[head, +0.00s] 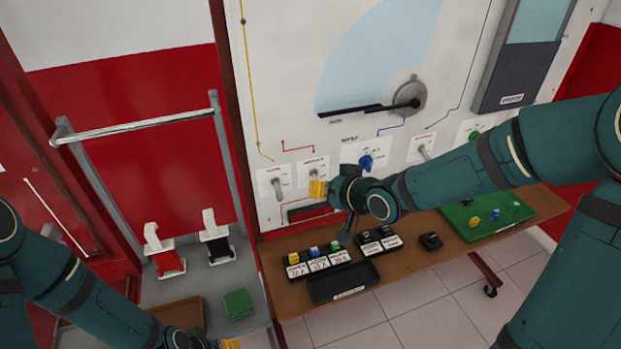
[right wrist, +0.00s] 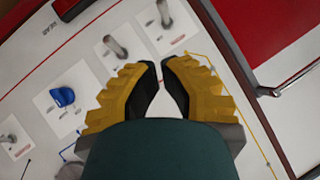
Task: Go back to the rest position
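My right gripper (head: 318,189) has yellow fingertips and is held in front of the white engine panel (head: 285,110), close to its lower-left switches. In the right wrist view its two yellow-and-black fingers (right wrist: 161,75) are near each other with a narrow empty gap between them. The panel's toggle switches and a blue knob (right wrist: 62,97) lie beyond the fingers. My left gripper (head: 230,344) is cut off at the bottom edge of the head view, with only a bit of yellow showing. Its opening is hidden.
A brown table (head: 415,292) below the panel bears black trays with labelled knobs (head: 318,262), a black box (head: 431,241) and a green board (head: 460,222).

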